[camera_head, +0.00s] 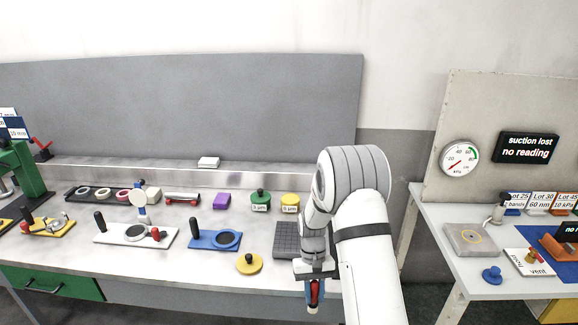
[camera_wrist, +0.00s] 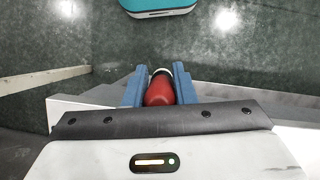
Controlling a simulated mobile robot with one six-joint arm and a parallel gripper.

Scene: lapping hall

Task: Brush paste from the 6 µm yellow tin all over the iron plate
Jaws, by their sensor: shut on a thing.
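The yellow tin (camera_head: 290,203) stands on the bench right of a green tin; its label is too small to read for certain. The dark grey grooved plate (camera_head: 287,238), likely the iron plate, lies on the bench, partly hidden by my arm. My gripper (camera_head: 314,290) is at the bench's front edge, in front of the plate and apart from it. It is shut on a red-handled tool, seen in the wrist view as a red handle (camera_wrist: 160,90) between blue fingers (camera_wrist: 160,88). A yellow disc with a dark knob (camera_head: 249,264) lies left of the plate.
A second table (camera_head: 482,285) with a gauge panel (camera_head: 500,120) is at the right, past a gap. The wrist view shows dark floor (camera_wrist: 225,60) below.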

